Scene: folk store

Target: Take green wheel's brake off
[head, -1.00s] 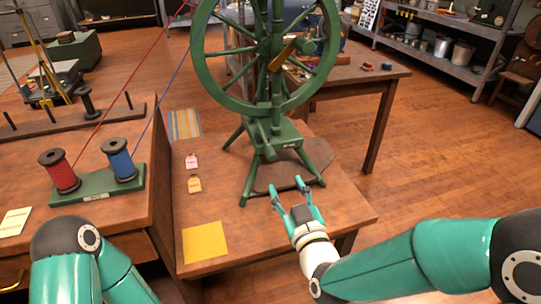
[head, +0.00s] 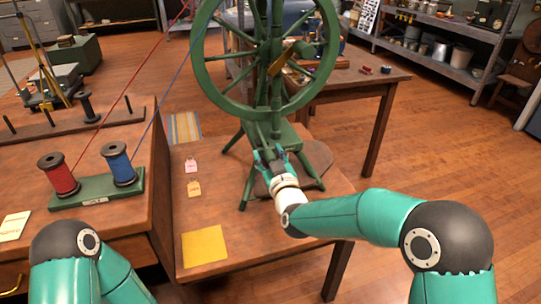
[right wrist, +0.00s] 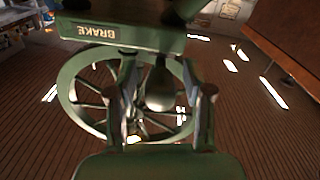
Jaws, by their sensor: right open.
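The green spinning wheel (head: 203,70) stands on its green legged frame on a wooden table, and the rim also shows in the right wrist view (right wrist: 70,95). A plate marked BRAKE (right wrist: 113,31) appears upside down at the top of the right wrist view. Below it a rounded grey-green knob (right wrist: 160,90) lies between the fingers of my right gripper (right wrist: 165,105). The fingers are open, one on each side, and I cannot tell whether they touch it. In the head view my right gripper (head: 270,157) is at the front of the frame and hides that part. My left gripper is out of view.
Red (head: 58,173) and blue (head: 119,164) thread spools stand on a green base at left, their threads running upward. Pink (head: 191,165) and orange (head: 194,189) tags and a yellow sheet (head: 204,245) lie left of the wheel. Open floor lies to the right.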

